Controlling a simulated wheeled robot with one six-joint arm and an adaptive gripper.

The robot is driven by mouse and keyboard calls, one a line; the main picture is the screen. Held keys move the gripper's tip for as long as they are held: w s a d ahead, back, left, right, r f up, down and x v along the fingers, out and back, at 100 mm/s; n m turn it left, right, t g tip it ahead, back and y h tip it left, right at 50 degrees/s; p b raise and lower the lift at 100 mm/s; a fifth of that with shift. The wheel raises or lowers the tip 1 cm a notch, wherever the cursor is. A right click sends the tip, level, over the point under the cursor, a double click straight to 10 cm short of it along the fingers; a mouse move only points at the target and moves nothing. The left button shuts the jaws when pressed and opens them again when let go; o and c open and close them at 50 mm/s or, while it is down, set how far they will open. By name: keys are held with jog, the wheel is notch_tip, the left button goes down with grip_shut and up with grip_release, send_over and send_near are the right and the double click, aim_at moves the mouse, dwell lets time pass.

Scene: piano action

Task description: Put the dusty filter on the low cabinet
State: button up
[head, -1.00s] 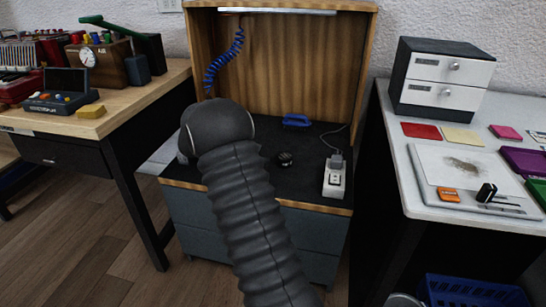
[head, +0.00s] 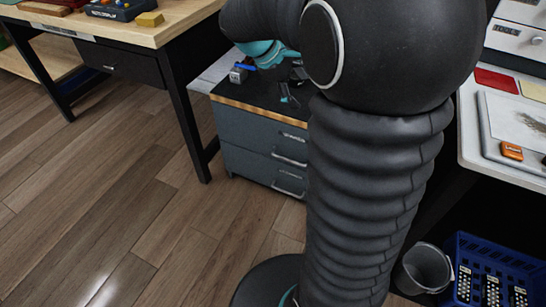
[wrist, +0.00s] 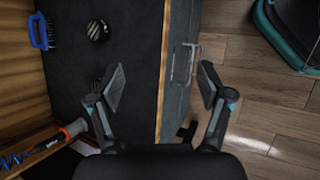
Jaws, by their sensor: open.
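The low cabinet (head: 255,150) is grey with drawers, a black top and a wooden front edge; in the wrist view its black top (wrist: 135,35) fills the left half. A small round dark object with pale stripes (wrist: 97,29) lies on that top, apart from my gripper; it may be the dusty filter, but I cannot tell for sure. My gripper (wrist: 163,85) is open and empty above the cabinet's front edge, one finger over the top and the other out over the floor side. In the head view my gripper (head: 290,98) is small and partly hidden by my arm.
A wooden workbench (head: 150,25) stands left, a white table (head: 475,130) right. A bin (head: 425,268) and a blue crate (head: 490,262) stand on the floor.

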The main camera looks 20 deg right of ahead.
jog(key=s+a+m+t+y, duration=0.6)
jog(key=s+a, duration=0.9)
jog(key=s, duration=0.3)
jog(key=shift+s+r+m+y, duration=0.15)
jog(key=shift+s+m+y, duration=0.3)
jog(key=shift+m, duration=0.65)
